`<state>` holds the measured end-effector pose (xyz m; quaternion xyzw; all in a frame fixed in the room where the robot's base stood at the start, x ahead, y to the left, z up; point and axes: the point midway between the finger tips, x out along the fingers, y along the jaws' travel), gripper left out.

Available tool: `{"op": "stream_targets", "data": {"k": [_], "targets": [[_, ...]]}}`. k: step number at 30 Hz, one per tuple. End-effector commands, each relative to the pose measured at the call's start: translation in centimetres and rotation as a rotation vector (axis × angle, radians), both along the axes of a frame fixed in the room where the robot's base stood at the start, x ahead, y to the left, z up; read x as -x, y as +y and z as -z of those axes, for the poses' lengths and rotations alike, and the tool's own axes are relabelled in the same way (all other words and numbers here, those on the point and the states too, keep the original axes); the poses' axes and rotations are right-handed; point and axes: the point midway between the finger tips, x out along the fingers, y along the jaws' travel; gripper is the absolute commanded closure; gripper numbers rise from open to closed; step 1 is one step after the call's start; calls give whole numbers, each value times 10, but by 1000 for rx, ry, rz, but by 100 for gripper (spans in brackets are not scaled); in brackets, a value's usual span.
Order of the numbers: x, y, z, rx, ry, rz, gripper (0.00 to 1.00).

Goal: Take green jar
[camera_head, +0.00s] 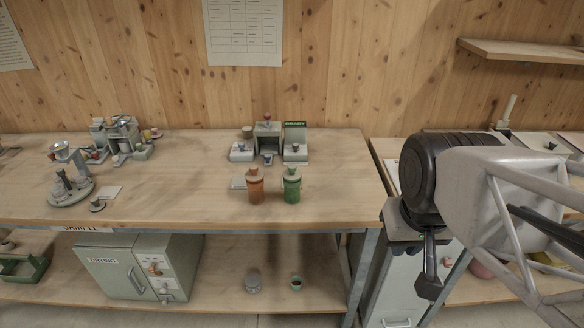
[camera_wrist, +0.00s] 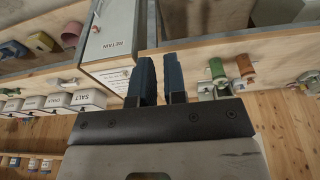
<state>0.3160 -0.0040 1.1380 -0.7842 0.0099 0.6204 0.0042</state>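The green jar (camera_head: 292,185) stands upright near the front right of the wooden workbench, just right of an orange-brown jar (camera_head: 255,185). In the wrist view the green jar (camera_wrist: 217,70) shows to the right of my fingers, beside the orange jar (camera_wrist: 245,66). My gripper (camera_head: 430,283) hangs pointing down, well right of the green jar, past the bench's right end and in front of a grey cabinet. In the wrist view my two dark blue fingers (camera_wrist: 160,80) stand apart with a narrow gap and nothing between them.
Small grey devices (camera_head: 268,145) stand behind the jars. More devices (camera_head: 122,138) and a round stand (camera_head: 71,188) are at the left. A drying box (camera_head: 110,268) sits on the lower shelf. The bench between the left devices and the jars is clear.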

Motion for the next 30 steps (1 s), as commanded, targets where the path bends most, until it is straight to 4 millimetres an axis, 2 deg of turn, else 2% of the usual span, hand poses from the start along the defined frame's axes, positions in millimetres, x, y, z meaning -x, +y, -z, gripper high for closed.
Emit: {"op": "stream_targets", "data": {"k": [1,2,15,25,30], "targets": [[0,0,0,0,0,0,80],[0,0,0,0,0,0,76],[0,0,0,0,0,0,8],[-1,0,0,-3,2,2,8],[-8,4,1,-33,21,29,8]]}}
